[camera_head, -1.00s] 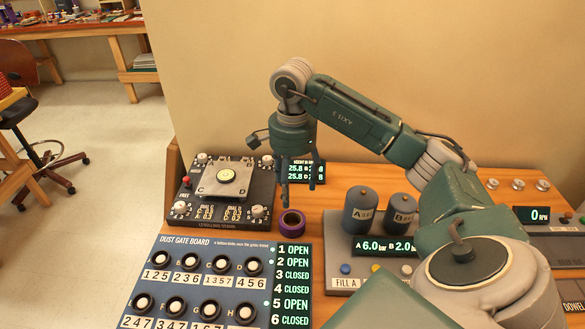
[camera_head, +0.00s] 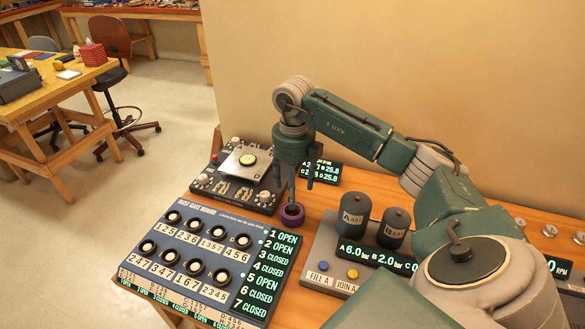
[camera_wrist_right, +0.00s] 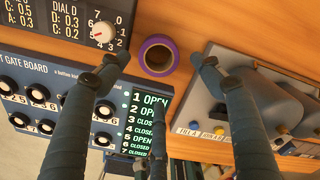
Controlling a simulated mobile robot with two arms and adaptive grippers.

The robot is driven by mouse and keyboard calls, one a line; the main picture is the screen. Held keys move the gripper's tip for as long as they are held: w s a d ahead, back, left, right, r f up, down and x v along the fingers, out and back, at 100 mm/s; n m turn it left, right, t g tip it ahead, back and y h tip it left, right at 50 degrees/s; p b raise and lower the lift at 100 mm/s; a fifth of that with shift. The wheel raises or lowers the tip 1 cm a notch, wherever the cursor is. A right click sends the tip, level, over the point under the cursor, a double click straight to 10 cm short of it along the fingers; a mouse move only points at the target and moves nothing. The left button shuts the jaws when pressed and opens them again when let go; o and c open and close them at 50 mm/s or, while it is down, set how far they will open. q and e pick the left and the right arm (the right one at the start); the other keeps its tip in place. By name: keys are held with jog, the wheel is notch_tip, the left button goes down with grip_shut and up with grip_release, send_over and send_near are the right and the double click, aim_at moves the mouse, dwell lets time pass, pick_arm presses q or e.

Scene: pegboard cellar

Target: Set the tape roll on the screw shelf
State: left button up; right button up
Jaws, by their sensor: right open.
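The purple tape roll (camera_head: 292,215) lies flat on the wooden bench, between the dust gate board and the canister panel. It also shows in the right wrist view (camera_wrist_right: 157,56). My right gripper (camera_head: 301,195) hangs over the roll, fingers pointing down. In the wrist view my right gripper (camera_wrist_right: 157,62) has its fingers spread, with the roll showing between the fingertips and nothing held. How far the tips are above the bench is hard to tell. My left gripper is out of view. I cannot make out a screw shelf.
The dust gate board (camera_head: 213,247) lies close left of the roll, a dial panel (camera_head: 240,178) behind it. A panel with two grey canisters (camera_head: 355,216) stands at right, close to the gripper. A workbench (camera_head: 45,95) and chair (camera_head: 112,40) stand across the floor at left.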

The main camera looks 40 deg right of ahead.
aim_at(293, 215)
notch_tip(293, 215, down, 4)
jog(key=shift+w+r+p, duration=0.15)
jog(key=shift+p, duration=0.2)
jog(key=shift+f+p, duration=0.45)
jog(key=shift+f, duration=0.05)
notch_tip(293, 215, down, 4)
jog(key=shift+a+r+p, duration=0.1)
jog(key=shift+r+p, duration=0.05)
jog(key=shift+p, duration=0.65)
jog(key=shift+f, duration=0.4)
jog(key=c, duration=1.1)
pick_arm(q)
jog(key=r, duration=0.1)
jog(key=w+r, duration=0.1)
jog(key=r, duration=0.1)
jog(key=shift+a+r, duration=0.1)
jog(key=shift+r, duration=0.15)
pick_arm(e)
jog(key=shift+r, duration=0.15)
